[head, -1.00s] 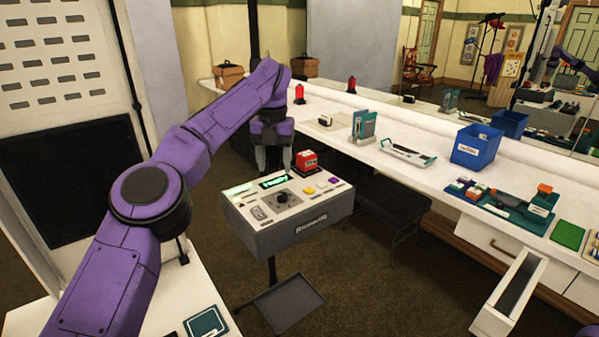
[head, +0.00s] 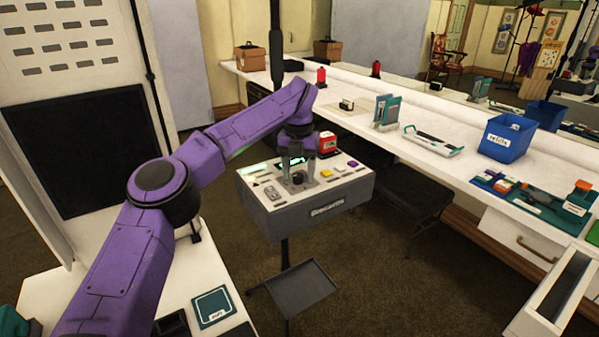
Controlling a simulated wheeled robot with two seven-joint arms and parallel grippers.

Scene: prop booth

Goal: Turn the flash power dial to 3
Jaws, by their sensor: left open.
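The control box (head: 309,212), grey with a white top panel, stands on a post at the centre of the head view. The flash power dial (head: 298,178) is a dark round knob on its panel, partly hidden by my gripper. My left gripper (head: 298,180) points down with its fingers open around or just above the dial; I cannot tell whether they touch it. The dial's marks and setting are too small to read. My right gripper is not in view.
A tray (head: 300,287) is below the box. The long white counter (head: 400,115) runs behind, with a blue bin (head: 506,142).

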